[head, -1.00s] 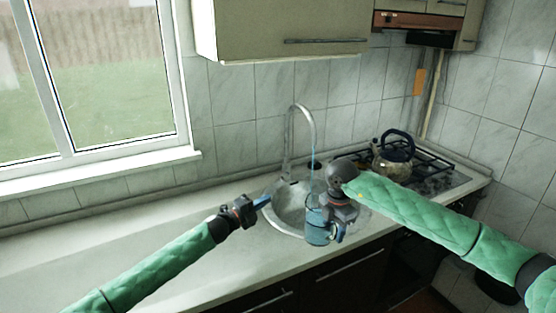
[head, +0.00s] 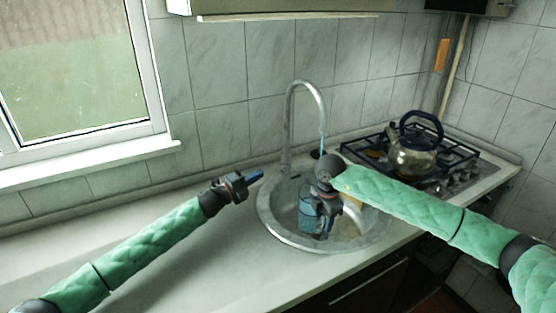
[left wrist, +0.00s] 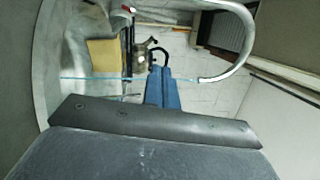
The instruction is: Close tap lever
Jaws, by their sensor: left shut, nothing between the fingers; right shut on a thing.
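The metal tap (head: 289,125) rises behind the round sink and arches forward. A thin blue stream of water (head: 322,146) runs from its spout. The tap also shows in the left wrist view (left wrist: 240,22), with the stream (left wrist: 95,78) across the picture. I cannot clearly make out the lever near the tap's base. My left gripper (head: 259,175) is shut and empty, left of the tap base; its blue fingers (left wrist: 163,92) show in the left wrist view. My right gripper (head: 323,208) is shut on a blue mug (head: 306,217) in the sink, partly hiding it.
The sink's rim (head: 272,232) surrounds the mug. A kettle (head: 413,158) stands on the gas hob (head: 462,163). The counter (head: 235,255) is clear left of the sink.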

